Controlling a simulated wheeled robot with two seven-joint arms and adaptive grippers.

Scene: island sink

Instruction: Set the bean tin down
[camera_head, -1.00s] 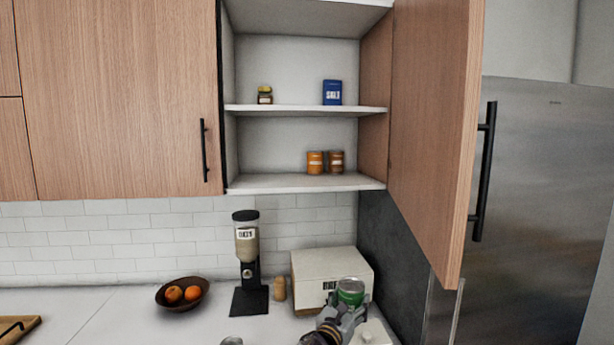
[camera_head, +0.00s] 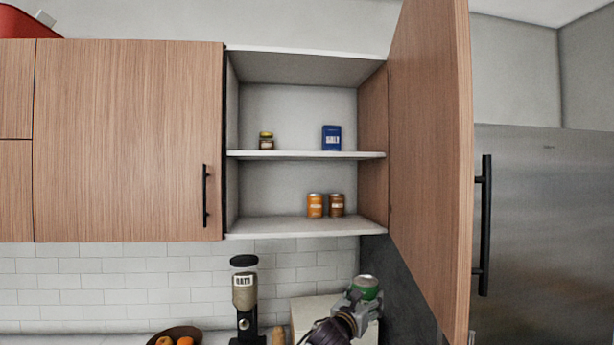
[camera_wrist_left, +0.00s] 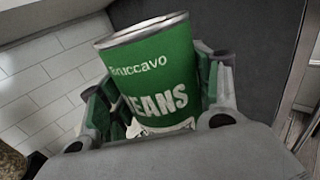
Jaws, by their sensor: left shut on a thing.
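The green bean tin (camera_head: 366,283) with a silver rim is held in my left gripper (camera_head: 362,293), low in the head view, in front of the white box on the counter. In the left wrist view the tin (camera_wrist_left: 158,75) sits between the fingers (camera_wrist_left: 160,110), its label reading "EANS", slightly tilted in the picture. The gripper is shut on it. The tin is clear of any surface as far as I can see. My right gripper is not in view.
The open cabinet has a lower shelf (camera_head: 270,228) with two orange tins (camera_head: 315,205) at its right; its left part is bare. The upper shelf holds a jar (camera_head: 266,141) and blue salt box (camera_head: 332,138). The open door (camera_head: 432,150) stands at right. An oats dispenser (camera_head: 245,300) is below.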

